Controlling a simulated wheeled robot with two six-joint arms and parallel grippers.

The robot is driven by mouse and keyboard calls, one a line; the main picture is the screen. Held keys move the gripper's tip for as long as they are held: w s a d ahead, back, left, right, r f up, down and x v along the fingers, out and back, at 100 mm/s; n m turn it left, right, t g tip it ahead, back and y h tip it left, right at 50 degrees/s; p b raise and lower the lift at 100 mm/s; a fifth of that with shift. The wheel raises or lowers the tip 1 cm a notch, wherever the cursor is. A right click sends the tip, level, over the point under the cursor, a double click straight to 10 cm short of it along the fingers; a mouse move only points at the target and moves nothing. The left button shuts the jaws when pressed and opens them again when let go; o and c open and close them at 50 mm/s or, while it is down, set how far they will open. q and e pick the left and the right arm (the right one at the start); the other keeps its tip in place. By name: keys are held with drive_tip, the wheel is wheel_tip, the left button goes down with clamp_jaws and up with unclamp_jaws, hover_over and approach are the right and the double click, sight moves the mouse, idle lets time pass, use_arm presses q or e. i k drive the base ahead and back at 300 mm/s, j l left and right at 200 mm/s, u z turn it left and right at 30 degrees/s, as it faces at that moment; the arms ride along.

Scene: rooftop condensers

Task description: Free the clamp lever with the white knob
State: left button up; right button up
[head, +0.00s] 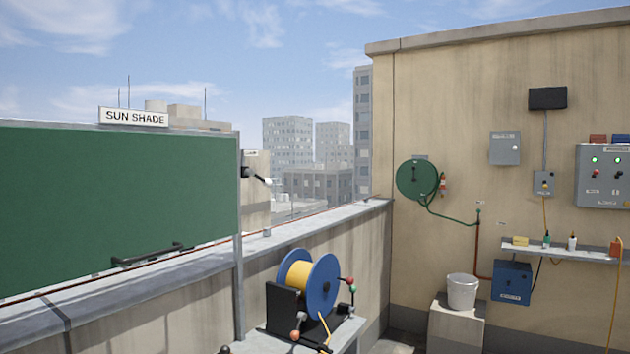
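The clamp lever (257,177) sticks out to the right from a dark clamp (245,172) on the grey post at the right edge of the sun shade. Its white knob (268,181) is at the lever's outer end. The lever slopes slightly down to the right. A small label (251,154) sits just above it, too small to read. The green sun shade panel (120,205) fills the left side, with a black handle (152,254) low on it. Neither of my grippers shows in the head view.
A stand with a blue reel of yellow cable (322,284) is at lower centre, with red, green and orange knobs. A parapet (315,219) runs behind the post. A bucket (462,291) and a wall shelf (560,251) are at right.

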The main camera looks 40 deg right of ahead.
sight(266, 182)
drive_tip(key=z, duration=1.15)
